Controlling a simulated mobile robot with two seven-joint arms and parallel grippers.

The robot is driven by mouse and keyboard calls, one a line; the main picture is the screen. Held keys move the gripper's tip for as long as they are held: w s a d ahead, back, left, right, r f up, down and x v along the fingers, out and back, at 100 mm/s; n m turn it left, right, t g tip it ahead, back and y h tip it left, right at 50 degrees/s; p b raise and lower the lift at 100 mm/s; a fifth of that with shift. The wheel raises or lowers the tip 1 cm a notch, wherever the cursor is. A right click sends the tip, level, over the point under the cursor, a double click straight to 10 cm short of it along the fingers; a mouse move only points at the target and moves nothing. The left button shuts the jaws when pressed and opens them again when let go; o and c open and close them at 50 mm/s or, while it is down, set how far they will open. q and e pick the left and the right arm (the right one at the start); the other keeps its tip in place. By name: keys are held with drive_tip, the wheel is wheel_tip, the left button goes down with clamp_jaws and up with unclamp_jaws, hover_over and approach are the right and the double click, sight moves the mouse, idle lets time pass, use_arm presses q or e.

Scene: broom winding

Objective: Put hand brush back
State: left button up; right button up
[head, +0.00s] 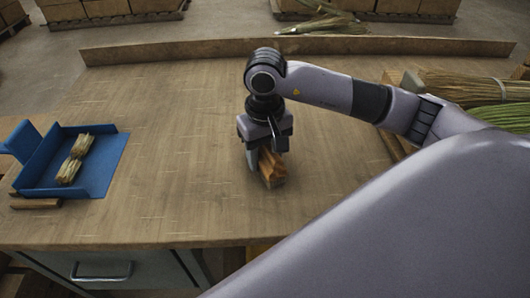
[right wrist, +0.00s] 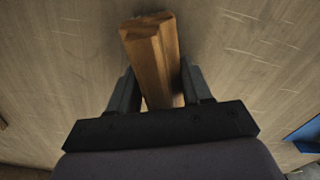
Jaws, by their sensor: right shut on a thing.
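My right gripper (head: 265,156) is low over the middle of the workbench and points down. It is shut on a brown, ridged wooden piece, which looks like the hand brush (head: 273,174). In the right wrist view the hand brush (right wrist: 152,45) stands out between the two fingers of my right gripper (right wrist: 160,92), one finger on each side. The gripper hides part of it, and I cannot tell whether it touches the bench top. My left gripper is not in view.
A blue dustpan (head: 104,178) with small straw-coloured bundles (head: 74,158) lies at the bench's left. The bench top (head: 180,110) between it and my gripper is clear. A raised wooden edge (head: 190,46) runs along the back. Straw bundles (head: 465,90) lie at the right.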

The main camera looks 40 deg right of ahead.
drive_tip(key=o, duration=0.6)
drive_tip(key=shift+f, duration=0.2)
drive_tip(key=shift+c, duration=0.2)
drive_tip(key=o, duration=0.4)
drive_tip(key=shift+r, duration=0.15)
drive_tip(key=shift+r+p, duration=0.25)
drive_tip(key=shift+p, duration=0.1)
wheel_tip(320, 180, up, 11)
drive_tip(key=shift+f, duration=0.1)
drive_tip(key=shift+r, duration=0.45)
